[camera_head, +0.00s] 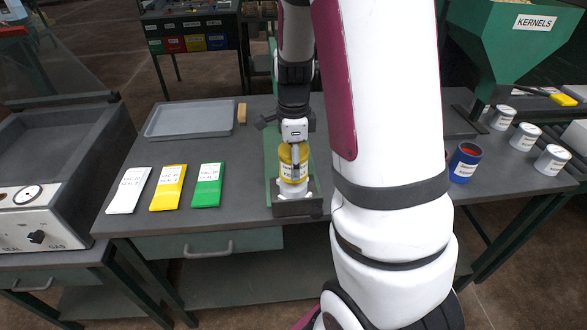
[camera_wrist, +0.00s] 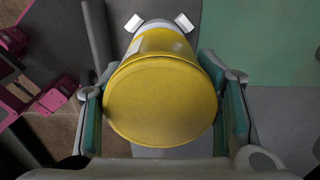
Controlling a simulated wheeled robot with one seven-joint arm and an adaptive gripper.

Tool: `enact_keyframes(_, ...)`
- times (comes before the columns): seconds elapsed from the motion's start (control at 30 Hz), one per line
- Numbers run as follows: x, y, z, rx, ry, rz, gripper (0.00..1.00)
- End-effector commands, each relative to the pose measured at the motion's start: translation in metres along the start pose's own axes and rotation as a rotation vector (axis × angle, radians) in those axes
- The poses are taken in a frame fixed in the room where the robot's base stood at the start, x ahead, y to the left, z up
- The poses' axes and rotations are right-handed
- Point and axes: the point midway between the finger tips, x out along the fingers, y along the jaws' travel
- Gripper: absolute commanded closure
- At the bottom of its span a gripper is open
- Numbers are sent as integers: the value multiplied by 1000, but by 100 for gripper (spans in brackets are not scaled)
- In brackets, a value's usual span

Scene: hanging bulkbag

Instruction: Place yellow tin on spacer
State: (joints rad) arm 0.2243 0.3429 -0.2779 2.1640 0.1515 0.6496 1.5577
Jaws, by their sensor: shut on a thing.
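The yellow tin (camera_head: 291,164) has a pale label and stands roughly upright in the head view, at the front end of the green-sided fixture. In the wrist view its round yellow lid (camera_wrist: 160,103) fills the middle. My gripper (camera_wrist: 162,112) is shut on the tin, with a teal-padded finger on each side. In the head view my gripper (camera_head: 293,146) is above and around the tin's top. A white piece (camera_head: 295,190), seemingly the spacer, shows just below the tin. Two white tabs (camera_wrist: 135,23) show beyond the tin in the wrist view. I cannot tell whether tin and white piece touch.
A dark front block (camera_head: 298,208) closes the fixture's near end. White, yellow and green cards (camera_head: 207,185) and a grey tray (camera_head: 190,120) lie on the left. A blue tin (camera_head: 464,163) and several white tins (camera_head: 524,137) stand on the right.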

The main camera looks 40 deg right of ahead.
Motion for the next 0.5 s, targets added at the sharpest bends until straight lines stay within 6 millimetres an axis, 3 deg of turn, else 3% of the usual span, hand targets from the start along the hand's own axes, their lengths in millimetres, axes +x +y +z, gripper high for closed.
enact_keyframes(0.2,27,1,-1,2,0,3,75)
enact_keyframes(0.5,29,1,0,1,0,1,75)
